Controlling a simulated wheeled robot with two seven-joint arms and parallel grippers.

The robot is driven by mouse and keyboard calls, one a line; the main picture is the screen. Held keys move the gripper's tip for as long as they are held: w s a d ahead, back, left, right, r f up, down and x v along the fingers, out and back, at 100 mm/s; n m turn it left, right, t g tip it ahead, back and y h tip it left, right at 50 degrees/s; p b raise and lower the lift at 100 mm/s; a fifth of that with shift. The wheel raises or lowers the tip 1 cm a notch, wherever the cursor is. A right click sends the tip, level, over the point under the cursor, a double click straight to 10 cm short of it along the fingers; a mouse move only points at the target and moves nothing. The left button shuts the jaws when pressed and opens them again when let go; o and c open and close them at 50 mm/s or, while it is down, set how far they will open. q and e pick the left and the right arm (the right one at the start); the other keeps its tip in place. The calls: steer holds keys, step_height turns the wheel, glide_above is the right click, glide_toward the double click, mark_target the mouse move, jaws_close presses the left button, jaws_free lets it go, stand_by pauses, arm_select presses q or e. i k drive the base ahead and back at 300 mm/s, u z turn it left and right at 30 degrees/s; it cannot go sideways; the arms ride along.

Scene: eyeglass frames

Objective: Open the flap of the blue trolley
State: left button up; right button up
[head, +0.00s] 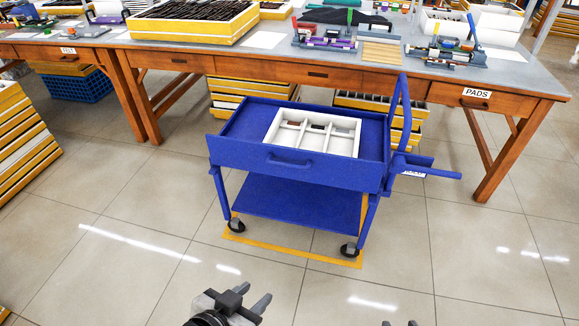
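The blue trolley (295,202) stands on the floor in front of the workbench. Its front panel (240,156), with a blue handle (290,159), is upright along the front edge of the top tray; I take this panel to be the flap. A white divided box (312,131) with small items sits on the top tray. My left gripper (253,295) is at the bottom, below and in front of the trolley, with its fingers apart and empty. My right gripper (399,323) shows only as two separated fingertips at the bottom edge, touching nothing visible.
A tall blue push handle (402,100) and a side bracket (421,169) project at the trolley's right. A yellow floor outline (290,254) lies beneath. The wooden workbench (317,75) stands behind, and stacked yellow trays (22,140) are at left. The floor in front is clear.

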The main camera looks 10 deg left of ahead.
mark_target(323, 168)
steer(key=u, duration=0.4)
steer(key=k, duration=0.45)
steer(key=u, duration=0.95)
steer(key=i, duration=1)
steer(key=z, duration=0.85)
steer(key=i, duration=0.45)
steer(key=u, duration=0.05)
